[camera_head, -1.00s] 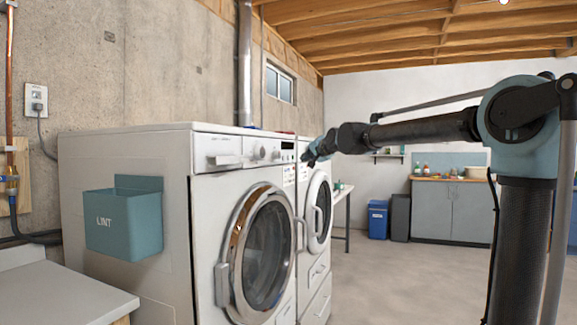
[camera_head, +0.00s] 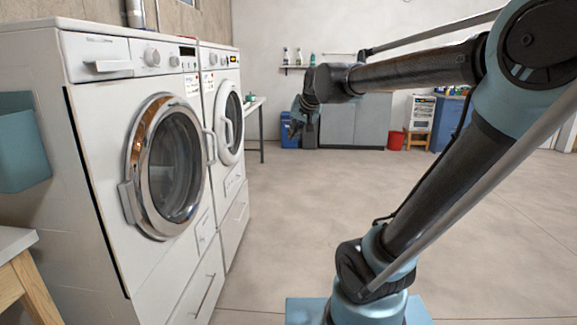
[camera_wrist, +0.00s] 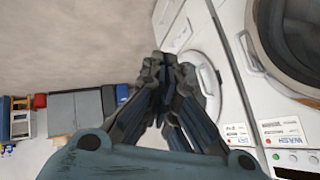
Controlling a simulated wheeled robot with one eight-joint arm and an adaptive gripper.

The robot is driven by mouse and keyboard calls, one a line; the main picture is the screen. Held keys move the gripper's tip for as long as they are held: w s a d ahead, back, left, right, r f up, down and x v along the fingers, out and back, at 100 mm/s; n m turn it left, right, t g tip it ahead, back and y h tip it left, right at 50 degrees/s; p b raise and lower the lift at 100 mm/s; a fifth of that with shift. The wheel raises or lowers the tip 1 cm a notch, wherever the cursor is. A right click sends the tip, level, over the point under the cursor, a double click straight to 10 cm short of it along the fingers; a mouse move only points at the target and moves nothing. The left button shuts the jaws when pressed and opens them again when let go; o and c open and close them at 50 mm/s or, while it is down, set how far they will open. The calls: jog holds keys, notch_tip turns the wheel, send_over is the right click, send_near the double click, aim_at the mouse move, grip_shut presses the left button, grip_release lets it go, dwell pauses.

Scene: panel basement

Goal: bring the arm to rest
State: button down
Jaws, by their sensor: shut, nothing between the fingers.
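My gripper (camera_head: 297,130) hangs at the end of my outstretched arm in the head view, pointing downward in open air to the right of the two white front-loading machines. In the wrist view my gripper (camera_wrist: 163,70) has its fingers together, with nothing between them. My arm reaches from the right side of the head view towards the middle. Gripper and arm appear clear of the machines.
The near washer (camera_head: 100,140) and the second machine (camera_head: 229,150) stand at the left with round doors closed. A teal lint bin (camera_head: 22,145) hangs on the near side. Grey cabinets (camera_head: 350,122) and a red bucket (camera_head: 396,140) stand at the back. The middle floor is clear.

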jog(key=s+d+f+g+h, duration=0.1)
jog(key=s+d+f+g, duration=0.1)
jog(key=s+d+f, duration=0.3)
jog(key=s+d+f+g+h, duration=0.1)
jog(key=s+d+f+g, duration=0.1)
jog(key=s+d+f, duration=0.4)
jog(key=s+d+f+n+g+h, duration=0.1)
jog(key=s+d+f, duration=0.5)
jog(key=s+f, duration=0.8)
jog(key=shift+s+g+h, duration=0.4)
jog(key=shift+s, duration=0.55)
jog(key=shift+d, duration=0.1)
